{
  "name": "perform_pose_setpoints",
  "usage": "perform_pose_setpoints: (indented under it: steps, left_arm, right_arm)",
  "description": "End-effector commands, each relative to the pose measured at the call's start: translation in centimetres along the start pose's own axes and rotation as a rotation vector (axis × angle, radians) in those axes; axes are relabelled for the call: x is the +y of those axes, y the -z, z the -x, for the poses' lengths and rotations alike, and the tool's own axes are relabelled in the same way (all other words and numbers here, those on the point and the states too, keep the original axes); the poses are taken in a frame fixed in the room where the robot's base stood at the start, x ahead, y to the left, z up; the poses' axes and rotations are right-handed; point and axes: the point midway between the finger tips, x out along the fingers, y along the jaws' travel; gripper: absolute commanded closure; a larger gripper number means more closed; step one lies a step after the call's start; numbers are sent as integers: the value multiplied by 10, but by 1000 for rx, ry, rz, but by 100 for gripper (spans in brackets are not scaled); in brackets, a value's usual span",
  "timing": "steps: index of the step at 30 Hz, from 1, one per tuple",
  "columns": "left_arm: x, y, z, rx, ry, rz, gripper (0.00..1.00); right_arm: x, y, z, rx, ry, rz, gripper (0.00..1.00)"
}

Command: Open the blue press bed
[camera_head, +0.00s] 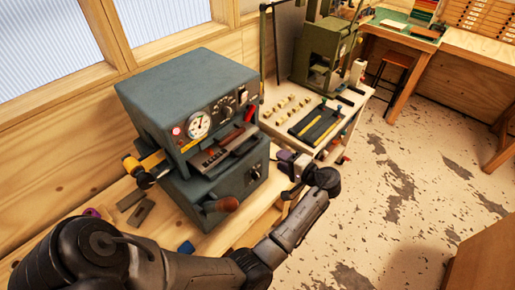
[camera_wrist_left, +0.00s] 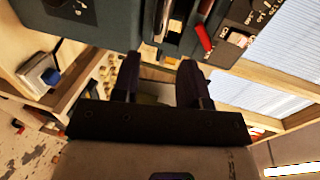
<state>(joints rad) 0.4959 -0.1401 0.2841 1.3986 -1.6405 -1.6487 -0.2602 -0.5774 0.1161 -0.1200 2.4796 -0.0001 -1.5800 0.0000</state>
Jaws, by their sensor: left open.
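The blue-grey press (camera_head: 180,85) stands on the wooden bench by the window, with a round gauge and knobs on its front. Its bed (camera_head: 222,152) is a dark slide with metal pieces, in the slot between the upper and lower housing. A brown-knobbed handle (camera_head: 228,204) sticks out low on the front. My left gripper (camera_head: 285,158) is to the right of the press front, apart from it. In the left wrist view its two dark fingers (camera_wrist_left: 158,80) are spread with nothing gripped between them; part of the press (camera_wrist_left: 75,12) shows beyond them. My right gripper is not in view.
A yellow-and-black lever (camera_head: 145,165) sticks out at the press's left side. A pale side table (camera_head: 325,140) with small blocks and a dark tray stands to the right, below a green machine (camera_head: 325,50). Loose metal pieces (camera_head: 135,205) lie on the bench (camera_head: 60,245).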

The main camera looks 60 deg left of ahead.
Motion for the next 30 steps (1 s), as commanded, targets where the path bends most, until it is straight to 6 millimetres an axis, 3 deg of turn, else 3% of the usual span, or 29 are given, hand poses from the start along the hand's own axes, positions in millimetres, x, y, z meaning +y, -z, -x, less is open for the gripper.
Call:
perform_pose_setpoints:
  steps: [15, 21, 30]
  left_arm:
    - [-1, -1, -92, -1, 1, 1, 60]
    - [-1, -1, -114, 0, 0, 1, 60]
    - [0, -1, -124, 1, -2, 1, 60]
  right_arm:
    - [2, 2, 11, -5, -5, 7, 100]
    - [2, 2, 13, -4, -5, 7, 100]
    - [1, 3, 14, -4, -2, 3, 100]
